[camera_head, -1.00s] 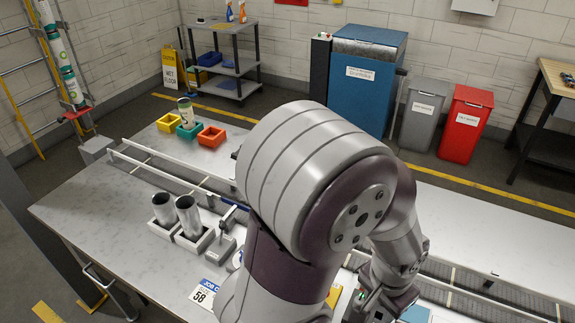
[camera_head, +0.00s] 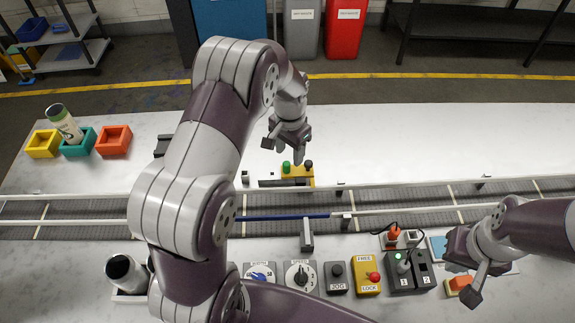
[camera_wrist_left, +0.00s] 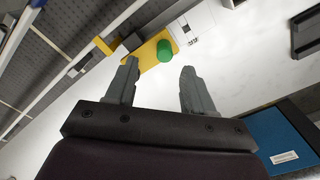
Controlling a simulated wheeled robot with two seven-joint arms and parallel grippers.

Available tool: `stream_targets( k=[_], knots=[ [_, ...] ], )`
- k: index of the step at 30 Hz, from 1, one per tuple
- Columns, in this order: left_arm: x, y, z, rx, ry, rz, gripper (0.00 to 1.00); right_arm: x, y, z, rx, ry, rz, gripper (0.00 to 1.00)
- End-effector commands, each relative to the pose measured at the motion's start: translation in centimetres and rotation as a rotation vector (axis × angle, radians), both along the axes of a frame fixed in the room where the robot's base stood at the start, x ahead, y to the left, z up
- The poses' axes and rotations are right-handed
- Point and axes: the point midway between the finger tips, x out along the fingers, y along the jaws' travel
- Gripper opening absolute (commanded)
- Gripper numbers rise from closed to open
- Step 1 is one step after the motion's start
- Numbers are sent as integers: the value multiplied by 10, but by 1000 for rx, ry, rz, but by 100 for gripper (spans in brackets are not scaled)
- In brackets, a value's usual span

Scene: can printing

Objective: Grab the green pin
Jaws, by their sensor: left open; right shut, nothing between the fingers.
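The green pin (camera_head: 287,167) stands upright on a yellow block (camera_head: 297,177) beyond the conveyor, with a dark pin (camera_head: 308,164) beside it. My left gripper (camera_head: 283,150) is open and empty, just beyond and above the green pin. In the left wrist view, the green pin (camera_wrist_left: 164,50) shows past the fingertips of my left gripper (camera_wrist_left: 160,66), between their lines and apart from both. My right gripper (camera_head: 463,280) is shut and empty over the near right side, by a small orange-topped block (camera_head: 460,283).
The conveyor (camera_head: 400,217) with white rails runs across the middle. Dials, a yellow lock box (camera_head: 366,276) and a black switch box (camera_head: 408,276) line the near side. Yellow, teal and red bins (camera_head: 114,140) stand at the far left. The far right tabletop is clear.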

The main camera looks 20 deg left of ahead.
Motion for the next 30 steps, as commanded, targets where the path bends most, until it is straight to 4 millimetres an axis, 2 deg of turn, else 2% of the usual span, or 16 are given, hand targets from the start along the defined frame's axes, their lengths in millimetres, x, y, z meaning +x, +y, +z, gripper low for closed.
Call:
stream_targets(
  k=[6, 9, 17, 21, 22, 30],
  knots=[
    [-5, 4, -32, -1, 4, 2, 53, 0, 0, 21, 0, 0, 0, 0],
    [-4, 3, -49, 0, 1, 1, 53, 0, 0, 22, 0, 0, 0, 0],
    [-4, 3, -56, 0, -1, 1, 53, 0, 0, 20, 0, 0, 0, 0],
    [-4, 3, -55, 0, -1, 1, 7, 0, 0, 20, 0, 0, 0, 0],
    [-4, 3, -55, 0, -1, 1, 0, 0, 0, 20, 0, 0, 0, 0],
    [-4, 3, -55, 1, -1, 1, 0, 0, 0, 20, 0, 0, 0, 0]
  ],
)
